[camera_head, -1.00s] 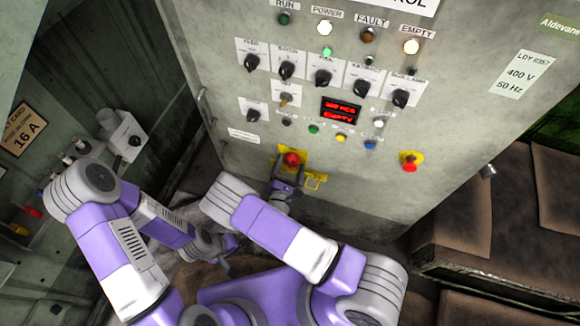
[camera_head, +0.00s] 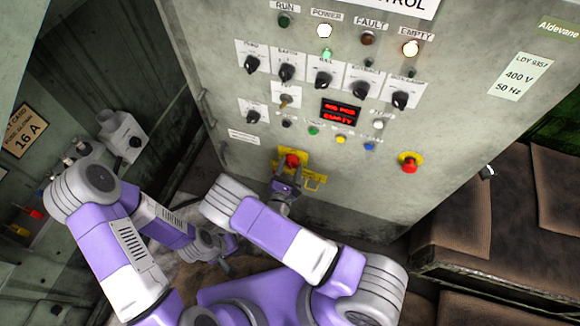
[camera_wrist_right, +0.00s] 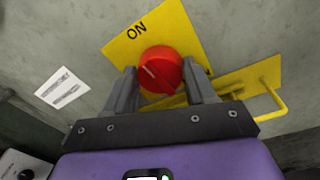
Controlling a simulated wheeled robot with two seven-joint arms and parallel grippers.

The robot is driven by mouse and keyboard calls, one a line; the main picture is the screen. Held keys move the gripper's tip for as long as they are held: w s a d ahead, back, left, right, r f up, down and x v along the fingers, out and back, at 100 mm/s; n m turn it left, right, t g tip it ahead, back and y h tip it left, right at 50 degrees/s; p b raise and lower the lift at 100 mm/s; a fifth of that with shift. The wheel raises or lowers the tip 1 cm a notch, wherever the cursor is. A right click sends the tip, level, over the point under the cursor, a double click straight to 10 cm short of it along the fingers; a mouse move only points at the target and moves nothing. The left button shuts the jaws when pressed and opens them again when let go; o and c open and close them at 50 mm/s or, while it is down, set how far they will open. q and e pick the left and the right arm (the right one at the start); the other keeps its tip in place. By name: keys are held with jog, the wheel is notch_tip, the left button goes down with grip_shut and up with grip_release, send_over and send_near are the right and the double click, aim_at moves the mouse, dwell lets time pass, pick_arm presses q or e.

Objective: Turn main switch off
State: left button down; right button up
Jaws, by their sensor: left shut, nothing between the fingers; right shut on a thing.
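The main switch is a red round knob (camera_head: 292,160) on a yellow plate (camera_head: 279,163), low on the grey control cabinet. In the right wrist view the knob (camera_wrist_right: 160,70) sits between the two fingers of my right gripper (camera_wrist_right: 162,88), which is shut on it. The word ON shows on the yellow plate (camera_wrist_right: 125,48) above the knob. My left gripper (camera_head: 227,262) is low in the head view, away from the cabinet, shut and empty.
A yellow hasp (camera_wrist_right: 262,88) sticks out right of the knob. A red emergency button (camera_head: 410,162) is further right. Black selector knobs, lamps and a lit red display (camera_head: 341,112) are above. The POWER lamp (camera_head: 324,31) is lit.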

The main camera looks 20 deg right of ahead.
jog(key=n+p, duration=0.1)
jog(key=n, duration=0.3)
jog(key=shift+a+r+g, duration=0.1)
jog(key=shift+g, duration=0.2)
jog(key=n+p, duration=0.1)
jog(key=n, duration=0.3)
jog(key=shift+w+p, duration=0.1)
jog(key=shift+p, duration=0.2)
jog(key=n, duration=0.4)
jog(key=shift+a+g+p, duration=0.15)
jog(key=shift+g+p, duration=0.15)
jog(key=shift+n+g+h, duration=0.3)
jog(key=shift+n+h, duration=0.1)
jog(key=shift+n, duration=1.5)
jog(key=o, duration=1)
jog(key=shift+o, duration=0.2)
jog(key=shift+a, duration=0.1)
